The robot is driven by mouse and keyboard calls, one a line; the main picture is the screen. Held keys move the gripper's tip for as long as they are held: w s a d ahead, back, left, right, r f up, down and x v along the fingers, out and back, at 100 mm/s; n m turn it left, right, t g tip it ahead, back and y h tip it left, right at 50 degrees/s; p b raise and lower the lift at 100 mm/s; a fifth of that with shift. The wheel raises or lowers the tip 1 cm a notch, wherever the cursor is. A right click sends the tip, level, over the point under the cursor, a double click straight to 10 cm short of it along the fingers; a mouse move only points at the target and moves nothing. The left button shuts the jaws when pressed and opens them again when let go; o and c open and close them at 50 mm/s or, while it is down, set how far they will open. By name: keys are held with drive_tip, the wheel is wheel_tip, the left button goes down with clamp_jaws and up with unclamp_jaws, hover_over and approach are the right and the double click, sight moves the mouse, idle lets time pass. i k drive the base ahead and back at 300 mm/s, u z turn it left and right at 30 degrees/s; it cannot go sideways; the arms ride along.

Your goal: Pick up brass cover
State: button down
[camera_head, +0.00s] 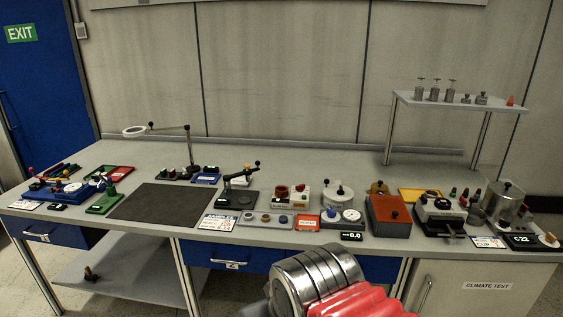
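A small brass-coloured piece (378,188) stands on the bench behind the orange-red box, its lower part hidden; it may be the brass cover, but it is too small to be sure. A brownish round piece (282,192) stands left of it, near the middle of the bench. A silver ribbed cylinder with a glossy red part, which looks like my own arm, shows at the bottom centre in front of the bench. I see no gripper fingers, and nothing on the bench is being touched.
The grey bench (160,160) is crowded along its front right with instruments, including the orange-red box (389,216) and a metal pot (505,201). A dark mat (160,204) lies bare at left. A raised shelf (455,105) holds weights at back right. The back middle is clear.

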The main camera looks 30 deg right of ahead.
sight(375, 188)
drive_tip(key=z, duration=0.95)
drive_tip(key=i, duration=1.65)
drive_tip(key=z, duration=0.05)
